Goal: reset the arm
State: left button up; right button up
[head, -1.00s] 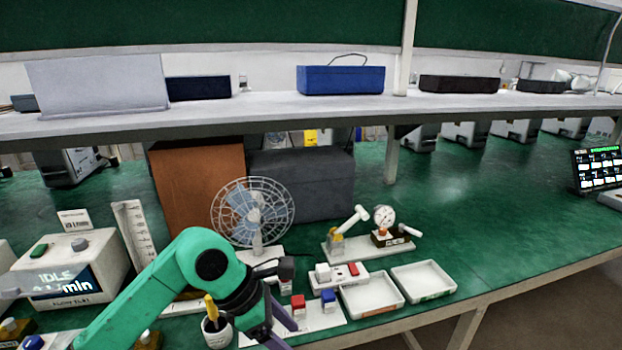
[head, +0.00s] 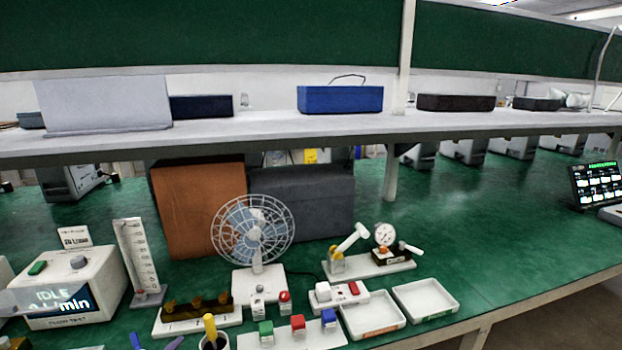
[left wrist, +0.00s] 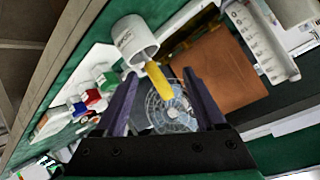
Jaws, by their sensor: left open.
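My left gripper (left wrist: 163,100) is open in the left wrist view, its two purple fingers apart with nothing held between them. A white cup (left wrist: 133,42) with a yellow-handled tool (left wrist: 158,78) in it shows beyond the fingertips. In the head view only the purple fingertips of my left gripper (head: 158,342) show at the bottom edge, left of the cup and its yellow handle (head: 210,327). The rest of my left arm is out of the head view. My right gripper is not in view.
A pump box (head: 70,287) stands at the left and a fan (head: 252,235) in the middle. A board with green, red and blue blocks (head: 292,340) lies in front. Two white trays (head: 425,299) sit at the right. A shelf (head: 250,128) spans the bench above.

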pick_arm(q)
jog(key=s+f+n+g+h, duration=0.1)
jog(key=s+f+n+g, duration=0.2)
jog(key=s+f+g, duration=0.9)
jog(key=s+f+t, duration=0.1)
jog(key=s+f, duration=0.2)
jog(key=f, duration=0.9)
jog(key=s+f+t, duration=0.1)
jog(key=s+f, duration=0.3)
jog(key=f, duration=0.9)
jog(key=s+a+f+g, duration=0.1)
jog(key=s+a+f, duration=0.1)
jog(key=s+f, duration=1.1)
jog(key=s, duration=0.2)
jog(key=shift+s+a, duration=0.25)
jog(key=shift+s, duration=0.1)
